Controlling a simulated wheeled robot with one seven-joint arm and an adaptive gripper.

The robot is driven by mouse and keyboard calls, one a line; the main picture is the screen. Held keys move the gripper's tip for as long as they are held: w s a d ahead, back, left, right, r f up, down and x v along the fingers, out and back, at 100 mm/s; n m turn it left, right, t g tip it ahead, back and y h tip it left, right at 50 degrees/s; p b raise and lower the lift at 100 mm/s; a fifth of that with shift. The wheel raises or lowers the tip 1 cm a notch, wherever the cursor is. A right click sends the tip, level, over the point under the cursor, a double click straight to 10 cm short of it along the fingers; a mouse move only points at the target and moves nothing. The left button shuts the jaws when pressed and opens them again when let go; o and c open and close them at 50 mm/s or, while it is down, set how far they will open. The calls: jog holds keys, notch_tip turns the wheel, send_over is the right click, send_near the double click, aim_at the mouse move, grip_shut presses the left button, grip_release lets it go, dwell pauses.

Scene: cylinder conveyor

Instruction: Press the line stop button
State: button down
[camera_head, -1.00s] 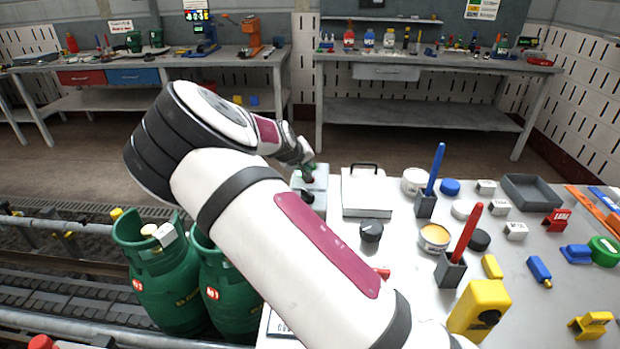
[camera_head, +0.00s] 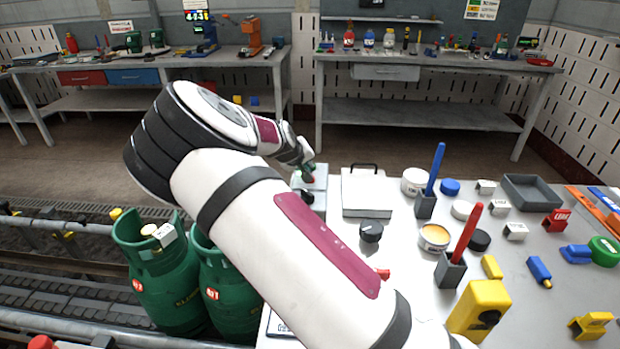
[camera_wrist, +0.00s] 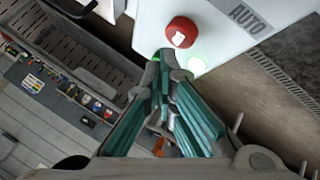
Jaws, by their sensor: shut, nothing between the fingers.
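A red round button (camera_wrist: 181,32) with a white mark sits on a pale control box (camera_wrist: 225,28) in the wrist view. A green lit button (camera_wrist: 196,66) is beside it on the same box. My gripper (camera_wrist: 165,58) is shut and empty, its tips close to the red button's lower left edge and beside the green light. Whether the tips touch the box is unclear. In the head view, my gripper (camera_head: 309,171) is over the control box (camera_head: 318,199) at the table's far left corner and partly hides the red button.
A white case (camera_head: 367,193) with a black handle stands just right of the control box, with a black knob (camera_head: 371,231) in front. Green gas cylinders (camera_head: 165,280) stand at the left by the conveyor. Pots, pen stands and small blocks cover the table to the right.

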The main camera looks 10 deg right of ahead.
jog(key=shift+f, duration=0.15)
jog(key=shift+f, duration=0.3)
jog(key=shift+f, duration=0.5)
dwell(0.7)
jog(key=shift+r, duration=0.95)
jog(key=shift+r+p, duration=1)
jog(key=shift+r, duration=1.5)
